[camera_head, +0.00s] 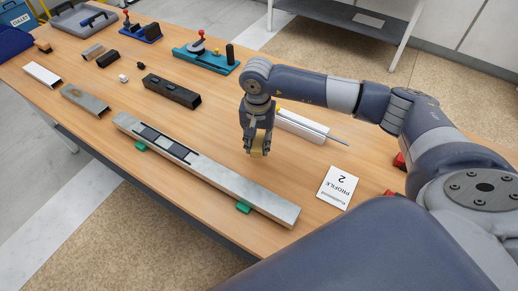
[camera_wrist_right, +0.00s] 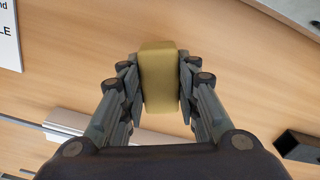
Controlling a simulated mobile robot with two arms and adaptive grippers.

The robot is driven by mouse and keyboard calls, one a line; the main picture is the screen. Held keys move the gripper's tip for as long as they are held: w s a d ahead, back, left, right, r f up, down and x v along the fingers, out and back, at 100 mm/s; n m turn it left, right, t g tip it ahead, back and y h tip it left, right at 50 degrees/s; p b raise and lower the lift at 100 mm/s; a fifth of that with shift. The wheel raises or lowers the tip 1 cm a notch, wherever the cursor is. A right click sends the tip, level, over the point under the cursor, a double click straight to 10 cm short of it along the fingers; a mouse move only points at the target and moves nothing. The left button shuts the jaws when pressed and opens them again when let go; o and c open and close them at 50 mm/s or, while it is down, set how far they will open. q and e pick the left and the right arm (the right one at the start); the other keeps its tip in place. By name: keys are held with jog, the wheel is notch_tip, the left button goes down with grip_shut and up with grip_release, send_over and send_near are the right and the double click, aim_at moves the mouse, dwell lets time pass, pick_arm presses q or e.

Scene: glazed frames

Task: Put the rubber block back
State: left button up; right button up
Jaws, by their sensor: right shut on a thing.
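My right gripper (camera_head: 257,146) is shut on a small yellowish block (camera_head: 258,154), which I take to be the rubber block. In the right wrist view the block (camera_wrist_right: 158,78) sits upright in the picture, squeezed between both fingers. The gripper points down over the wooden table, between the long grey metal profile and a white block-like piece. Whether the block touches the tabletop or hangs just above it, I cannot tell. My left gripper is not in view.
The long profile (camera_head: 225,178) rests on green pads (camera_head: 243,207) with dark inserts in its channel. A white piece (camera_head: 300,127) with a thin rod lies behind the gripper. A "PROFILE 2" card (camera_head: 338,187) lies at right. A teal fixture (camera_head: 207,58) and dark channel (camera_head: 171,92) stand farther left.

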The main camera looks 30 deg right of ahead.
aim_at(259, 153)
jog(key=shift+f, duration=0.45)
jog(key=shift+d+f, duration=0.1)
jog(key=shift+f, duration=0.15)
notch_tip(259, 153, down, 3)
jog(key=shift+s+d+f+p, duration=0.1)
jog(key=shift+p, duration=0.55)
jog(key=shift+f, duration=0.3)
jog(key=o, duration=1.1)
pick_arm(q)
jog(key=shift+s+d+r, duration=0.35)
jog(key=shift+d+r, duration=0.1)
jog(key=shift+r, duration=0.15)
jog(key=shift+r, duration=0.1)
